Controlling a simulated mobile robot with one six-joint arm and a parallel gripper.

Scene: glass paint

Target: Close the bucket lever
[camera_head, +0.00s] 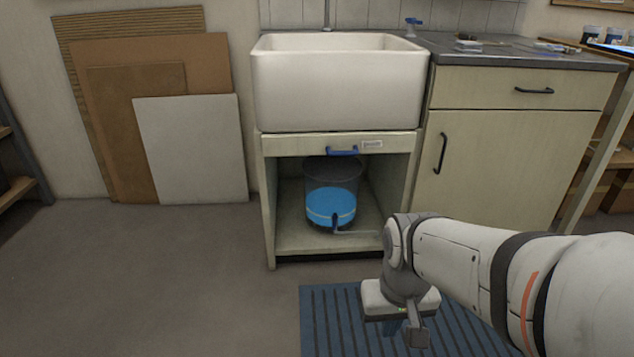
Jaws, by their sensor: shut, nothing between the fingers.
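A dark bucket (320,172) with blue liquid or a blue lower part stands in the open cupboard under the white sink. A small blue lever (335,222) shows at the front of the bucket, low down, beside a pale spout or tube. Whether the lever is open or closed is too small to tell. My gripper (408,338) is shut and empty. It is below and to the right of the bucket in the picture, out in front of the cupboard and over the blue mat, apart from the lever.
The cupboard's side wall (400,185) bounds the opening on the right. A blue handle (342,151) is on the rail above. The blue ribbed mat (325,320) lies on the floor. Boards (192,150) lean at left; the floor there is clear.

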